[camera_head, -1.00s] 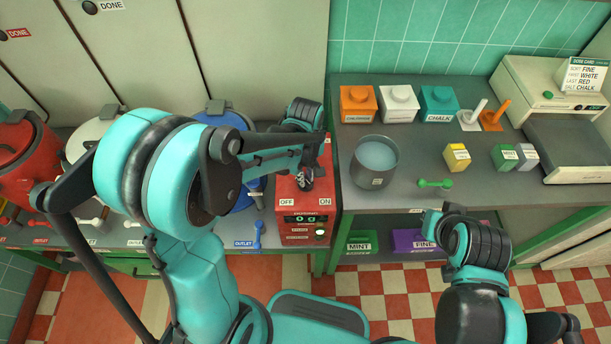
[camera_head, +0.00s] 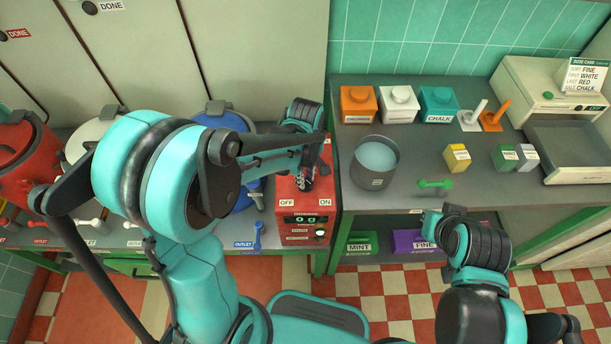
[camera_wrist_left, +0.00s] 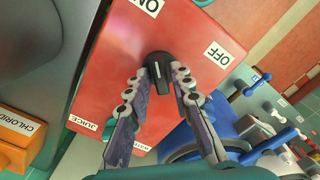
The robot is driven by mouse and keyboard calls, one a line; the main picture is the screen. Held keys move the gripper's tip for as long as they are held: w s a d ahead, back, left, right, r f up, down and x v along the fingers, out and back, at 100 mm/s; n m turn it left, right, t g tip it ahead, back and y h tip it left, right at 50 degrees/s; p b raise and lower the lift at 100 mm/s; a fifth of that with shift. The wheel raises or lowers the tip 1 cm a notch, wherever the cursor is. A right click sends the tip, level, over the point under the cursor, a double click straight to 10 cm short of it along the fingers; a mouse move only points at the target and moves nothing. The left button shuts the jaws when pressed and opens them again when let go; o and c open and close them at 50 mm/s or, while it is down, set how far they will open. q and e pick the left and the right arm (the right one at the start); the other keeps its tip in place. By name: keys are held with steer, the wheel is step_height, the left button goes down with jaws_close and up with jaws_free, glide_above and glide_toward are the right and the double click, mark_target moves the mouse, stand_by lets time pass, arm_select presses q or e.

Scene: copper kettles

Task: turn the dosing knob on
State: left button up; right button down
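The red dosing box (camera_head: 288,190) stands at the right end of the left counter, with OFF and ON labels and a display that seems to read 0 g. Its black dosing knob (camera_wrist_left: 158,66) shows in the left wrist view on the red face, between the ON and OFF labels; which label it points at is hard to tell. My left gripper (camera_wrist_left: 158,84) is open, one finger on each side of the knob, with red showing in the gaps. In the head view my left gripper (camera_head: 303,180) partly hides the knob. My right gripper (camera_head: 432,218) hangs before the right counter; its fingers are unclear.
A blue kettle (camera_head: 241,198) stands close left of the box, and a red kettle (camera_head: 20,160) stands farther left. A grey pot (camera_head: 374,165) stands to the right on the other counter, near orange, white and teal blocks.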

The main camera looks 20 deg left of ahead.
stand_by(0.3)
arm_select(q)
step_height(320, 180, up, 12)
stand_by(0.4)
stand_by(0.4)
steer(key=s+a+f+m+t+b, duration=0.1)
steer(key=s+a+m+t, duration=0.1)
steer(key=s+m, duration=0.3)
steer(key=s+a+f+m+t+b, duration=0.1)
steer(key=s+a+m+t, duration=0.1)
steer(key=s+m+t, duration=0.3)
steer(key=shift+s+a+m+b, duration=0.2)
steer(key=shift+a+m+b, duration=0.15)
steer(key=shift+m, duration=0.85)
